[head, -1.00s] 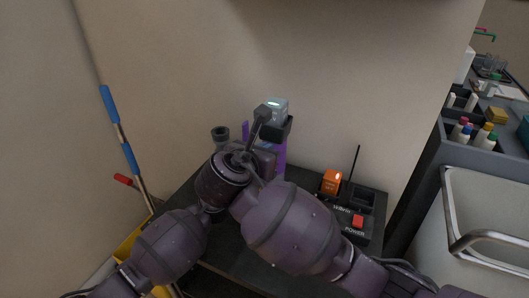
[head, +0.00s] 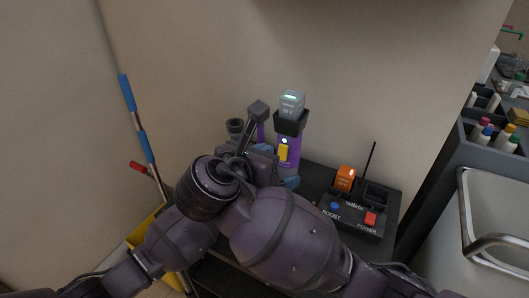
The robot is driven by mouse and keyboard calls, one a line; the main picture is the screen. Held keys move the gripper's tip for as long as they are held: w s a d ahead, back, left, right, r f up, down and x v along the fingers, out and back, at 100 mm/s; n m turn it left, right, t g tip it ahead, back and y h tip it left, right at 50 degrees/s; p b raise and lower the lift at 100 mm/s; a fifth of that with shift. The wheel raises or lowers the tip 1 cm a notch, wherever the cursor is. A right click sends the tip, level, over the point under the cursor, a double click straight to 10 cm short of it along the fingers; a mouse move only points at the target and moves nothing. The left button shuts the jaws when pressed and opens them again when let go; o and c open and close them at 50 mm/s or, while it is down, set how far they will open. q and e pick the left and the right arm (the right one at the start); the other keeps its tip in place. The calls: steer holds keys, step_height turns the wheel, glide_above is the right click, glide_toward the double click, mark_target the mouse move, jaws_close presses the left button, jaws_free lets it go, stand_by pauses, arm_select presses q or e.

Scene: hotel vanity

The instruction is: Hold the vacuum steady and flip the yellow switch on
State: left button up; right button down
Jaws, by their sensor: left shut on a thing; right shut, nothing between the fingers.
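The vacuum (head: 288,168) stands upright on the dark cabinet top, with a purple body and a grey battery block (head: 291,103) on top. My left gripper (head: 290,182) is shut on the lower part of the vacuum, mostly hidden behind my arms. My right gripper (head: 258,110) is shut and empty. It is raised to the left of the battery block, apart from the switch.
A black base marked BOOST and POWER (head: 352,215) sits right of the vacuum, with an orange block (head: 345,177) and an antenna. A dark cup-like part (head: 235,128) and a purple piece are at left. A blue-handled pole (head: 140,135) leans at left. The wall is close behind.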

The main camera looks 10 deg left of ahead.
arm_select(q)
steer(key=o, duration=1.3)
